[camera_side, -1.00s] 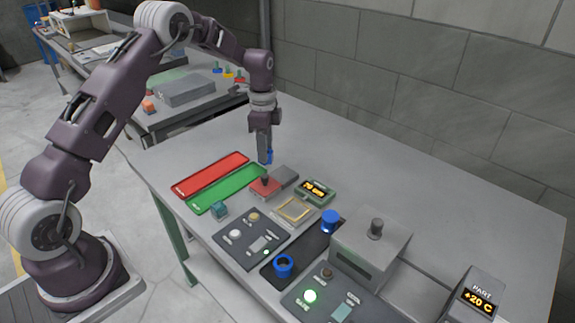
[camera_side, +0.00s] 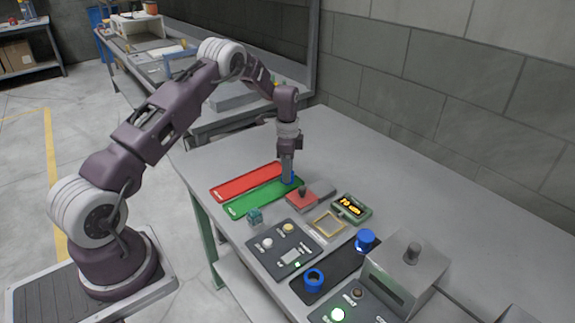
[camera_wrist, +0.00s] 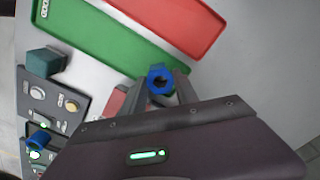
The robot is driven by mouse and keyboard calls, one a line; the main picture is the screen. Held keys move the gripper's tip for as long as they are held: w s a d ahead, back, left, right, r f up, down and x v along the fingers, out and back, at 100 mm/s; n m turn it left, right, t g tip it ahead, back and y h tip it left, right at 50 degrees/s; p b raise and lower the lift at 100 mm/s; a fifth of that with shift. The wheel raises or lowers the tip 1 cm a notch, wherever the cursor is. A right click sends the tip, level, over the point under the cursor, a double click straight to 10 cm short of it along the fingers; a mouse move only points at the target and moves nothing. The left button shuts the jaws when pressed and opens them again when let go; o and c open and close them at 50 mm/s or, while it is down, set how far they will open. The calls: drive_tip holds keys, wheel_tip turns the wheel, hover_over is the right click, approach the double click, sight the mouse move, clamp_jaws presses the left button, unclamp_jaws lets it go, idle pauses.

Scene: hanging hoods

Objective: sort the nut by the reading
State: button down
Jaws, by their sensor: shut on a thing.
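My gripper (camera_side: 288,178) is shut on a blue nut (camera_wrist: 161,79), which sits between the fingertips in the wrist view. In the side view only a bit of the nut (camera_side: 292,180) shows beside the fingers. They are at the right end of the green tray (camera_side: 255,200), low over it; I cannot tell whether the nut touches it. The red tray (camera_side: 245,182) lies behind the green one. Both trays look empty and also show in the wrist view, green (camera_wrist: 100,35) and red (camera_wrist: 190,22). A small display (camera_side: 351,207) has amber digits, seemingly 70 um.
A grey block with a red part (camera_side: 302,197) stands close right of the gripper. A teal cube (camera_side: 255,216), button panel (camera_side: 283,250), yellow frame (camera_side: 328,224), blue pieces (camera_side: 365,240) (camera_side: 313,280) and a grey box (camera_side: 404,275) stand nearer. The table's back is clear.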

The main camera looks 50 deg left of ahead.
drive_tip(key=shift+f, duration=0.5)
idle(0.3)
drive_tip(key=c, duration=0.9)
unclamp_jaws()
drive_tip(key=shift+o, duration=0.2)
drive_tip(key=s+d+r+n+t, duration=0.1)
drive_tip(key=d+r, duration=0.1)
drive_tip(key=r, duration=0.7)
drive_tip(key=s+d+r+n, duration=0.1)
drive_tip(key=d+r, duration=0.2)
drive_tip(key=r, duration=0.6)
drive_tip(key=s+d+r+n+t, duration=0.2)
drive_tip(key=s+d+r, duration=0.6)
drive_tip(key=r, duration=0.3)
drive_tip(key=s+d+r+n+t, duration=0.1)
drive_tip(key=s+d, duration=0.3)
drive_tip(key=s, duration=0.8)
drive_tip(key=s+d+n+t, duration=0.1)
drive_tip(key=s+d+n, duration=0.3)
drive_tip(key=s, duration=0.8)
drive_tip(key=shift+s+d+r+t, duration=0.2)
drive_tip(key=shift+d+r+t, duration=0.1)
drive_tip(key=shift+d+r, duration=0.1)
